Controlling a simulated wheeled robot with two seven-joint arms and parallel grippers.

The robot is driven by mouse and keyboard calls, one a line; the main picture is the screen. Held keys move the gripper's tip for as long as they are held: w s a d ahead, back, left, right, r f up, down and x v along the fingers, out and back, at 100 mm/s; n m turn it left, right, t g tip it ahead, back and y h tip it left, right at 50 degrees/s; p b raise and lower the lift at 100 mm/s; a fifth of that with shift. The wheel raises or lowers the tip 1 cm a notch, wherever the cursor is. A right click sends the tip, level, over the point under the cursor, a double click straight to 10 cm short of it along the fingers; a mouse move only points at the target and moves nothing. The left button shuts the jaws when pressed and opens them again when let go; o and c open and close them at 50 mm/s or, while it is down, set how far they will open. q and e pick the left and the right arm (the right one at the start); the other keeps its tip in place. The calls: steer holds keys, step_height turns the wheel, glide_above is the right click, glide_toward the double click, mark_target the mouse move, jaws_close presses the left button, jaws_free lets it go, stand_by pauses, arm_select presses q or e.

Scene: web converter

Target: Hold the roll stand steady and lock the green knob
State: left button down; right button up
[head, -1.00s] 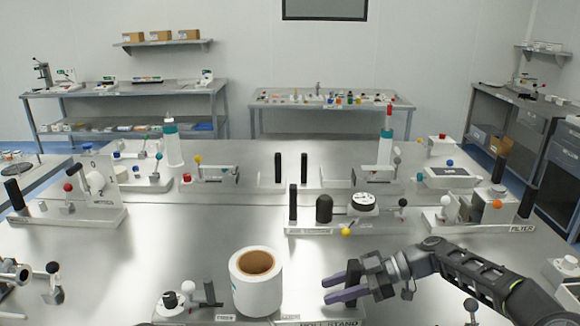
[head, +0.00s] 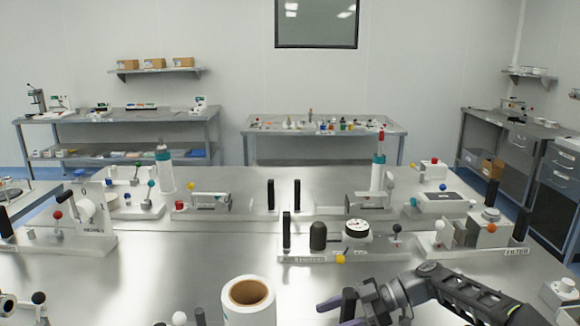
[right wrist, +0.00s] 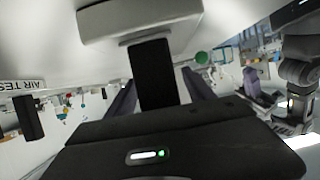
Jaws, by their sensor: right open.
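The roll stand's white roll (head: 248,305) stands at the bottom edge of the head view, its brown core facing up; the base is cut off. My right gripper (head: 338,306) is just right of it, open around a black upright handle (head: 348,303). In the right wrist view the handle (right wrist: 152,75) stands between the two purple fingers of my right gripper (right wrist: 158,98). A green knob (right wrist: 201,57) shows beyond the right finger there. My left gripper (right wrist: 258,88) appears at the right of that view, too small and blurred to judge its fingers. It is outside the head view.
More small fixtures line the back of the steel table (head: 190,265).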

steer(key=shift+r, duration=0.1)
step_height(320, 180, up, 10)
stand_by(0.5)
